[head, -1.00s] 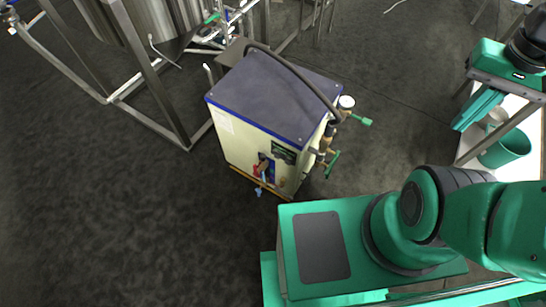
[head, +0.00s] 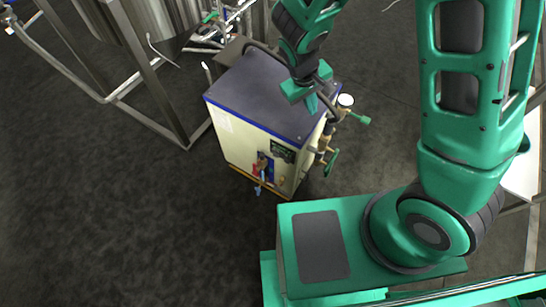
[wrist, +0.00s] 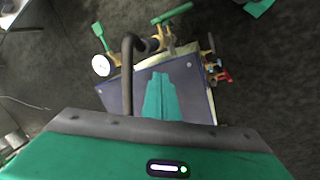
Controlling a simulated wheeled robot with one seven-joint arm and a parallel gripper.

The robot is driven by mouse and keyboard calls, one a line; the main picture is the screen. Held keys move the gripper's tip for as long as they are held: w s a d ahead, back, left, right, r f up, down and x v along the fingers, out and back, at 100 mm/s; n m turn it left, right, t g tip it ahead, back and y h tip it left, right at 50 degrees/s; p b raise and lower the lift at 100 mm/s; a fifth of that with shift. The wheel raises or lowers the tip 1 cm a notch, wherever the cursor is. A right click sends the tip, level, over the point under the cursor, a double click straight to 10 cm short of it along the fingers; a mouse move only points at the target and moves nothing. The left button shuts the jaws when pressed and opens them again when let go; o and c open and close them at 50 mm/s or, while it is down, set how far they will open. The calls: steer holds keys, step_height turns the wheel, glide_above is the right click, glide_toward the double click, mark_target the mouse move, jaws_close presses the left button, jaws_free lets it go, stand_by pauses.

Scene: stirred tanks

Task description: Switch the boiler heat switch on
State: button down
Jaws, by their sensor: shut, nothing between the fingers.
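The boiler is a cream box with a dark top and blue trim (head: 250,85), standing on the floor. Its front carries a dark green label plate (head: 283,151), with red and blue fittings (head: 264,170) beside it. I cannot make out the heat switch itself. My gripper (head: 312,108) is over the right part of the boiler's top, pointing down, with its green fingers together and empty. In the wrist view the shut fingers (wrist: 160,92) lie in front of the dark boiler top (wrist: 197,97); the red and blue fittings (wrist: 225,76) stick out at the right.
A thick dark hose (wrist: 128,75) arches over the boiler close to my gripper. A white gauge (head: 345,101) and green-handled valves (head: 331,162) project from the boiler's right side. A steel tank (head: 150,20) on legs stands at the back left. The floor (head: 110,220) at the left is clear.

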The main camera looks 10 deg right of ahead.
mark_target(276, 155)
steer(key=s+a+f+n, duration=0.3)
steer(key=a+f, duration=0.5)
steer(key=s+a+f+n+t, duration=0.1)
steer(key=s+a+f+n, duration=0.2)
steer(key=a+f, duration=0.5)
steer(key=shift+s+a+f+t, duration=0.15)
steer(key=shift+s+f+t, duration=0.25)
steer(key=shift+f, duration=0.3)
steer(key=w+d+f, duration=0.4)
steer(key=w+f, duration=0.1)
steer(key=f, duration=0.5)
steer(key=shift+w+d, duration=0.25)
steer(key=shift+w, duration=0.05)
